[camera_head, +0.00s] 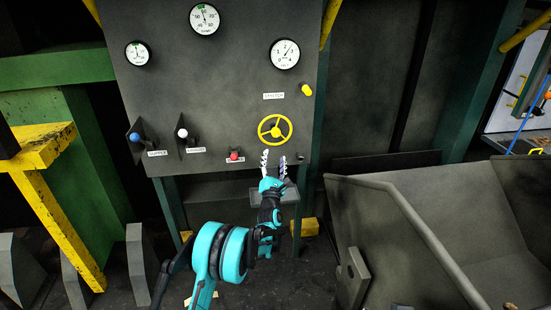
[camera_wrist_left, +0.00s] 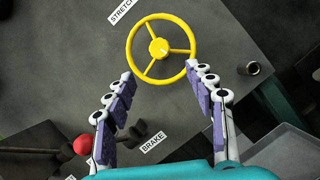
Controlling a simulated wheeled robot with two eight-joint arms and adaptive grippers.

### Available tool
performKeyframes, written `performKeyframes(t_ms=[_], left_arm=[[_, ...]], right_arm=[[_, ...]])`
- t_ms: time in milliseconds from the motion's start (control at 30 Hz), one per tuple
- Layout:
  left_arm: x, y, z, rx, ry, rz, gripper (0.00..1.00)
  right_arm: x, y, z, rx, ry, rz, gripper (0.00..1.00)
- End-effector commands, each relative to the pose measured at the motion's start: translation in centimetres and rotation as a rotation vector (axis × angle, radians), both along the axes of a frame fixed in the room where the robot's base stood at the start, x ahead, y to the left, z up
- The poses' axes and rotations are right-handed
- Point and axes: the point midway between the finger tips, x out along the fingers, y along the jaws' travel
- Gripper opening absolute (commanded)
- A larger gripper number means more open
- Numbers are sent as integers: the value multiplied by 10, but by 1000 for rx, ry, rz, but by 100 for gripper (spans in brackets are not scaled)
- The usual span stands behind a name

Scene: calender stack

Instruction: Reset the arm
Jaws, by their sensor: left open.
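My left gripper (camera_head: 273,163) reaches up from the bottom toward the grey control panel (camera_head: 220,100) in the head view. In the left wrist view its two fingers (camera_wrist_left: 160,88) are spread apart with nothing between them. A yellow handwheel (camera_head: 274,130) on the panel is just beyond the fingertips, and it also shows in the left wrist view (camera_wrist_left: 160,50). The fingers look apart from the wheel. A lever with a red knob (camera_head: 235,156) sits left of the gripper, near the label BRAKE (camera_wrist_left: 153,142). My right gripper is not in view.
Levers with a blue knob (camera_head: 135,137) and a white knob (camera_head: 182,133) stick out at the panel's left. Gauges and a yellow button (camera_head: 306,90) are higher up. A yellow post (camera_head: 60,230) stands left; a large grey trough (camera_head: 400,230) fills the right.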

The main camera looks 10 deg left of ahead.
Motion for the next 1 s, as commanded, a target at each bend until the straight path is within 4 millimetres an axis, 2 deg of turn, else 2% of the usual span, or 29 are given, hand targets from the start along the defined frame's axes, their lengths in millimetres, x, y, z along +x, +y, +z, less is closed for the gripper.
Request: performKeyframes(t_ms=[133, 267, 467, 600, 733, 867, 1000], left_arm=[[-3, -2, 14, 66, 35, 3, 55], [-16, -9, 44, 257, 131, 7, 55], [-67, -17, 85, 678, 317, -19, 55], [-119, -19, 98, 981, 428, -64, 55], [-179, -18, 99, 1263, 513, -127, 55], [-246, -13, 89, 1540, 582, -217, 55], [-325, -6, 67, 1831, 632, -342, 55]], right_arm=[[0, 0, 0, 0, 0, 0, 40], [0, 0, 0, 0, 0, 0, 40], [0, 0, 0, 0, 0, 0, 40], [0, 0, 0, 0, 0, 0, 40], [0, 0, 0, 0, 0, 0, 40], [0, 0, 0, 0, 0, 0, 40], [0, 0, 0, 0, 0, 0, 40]])
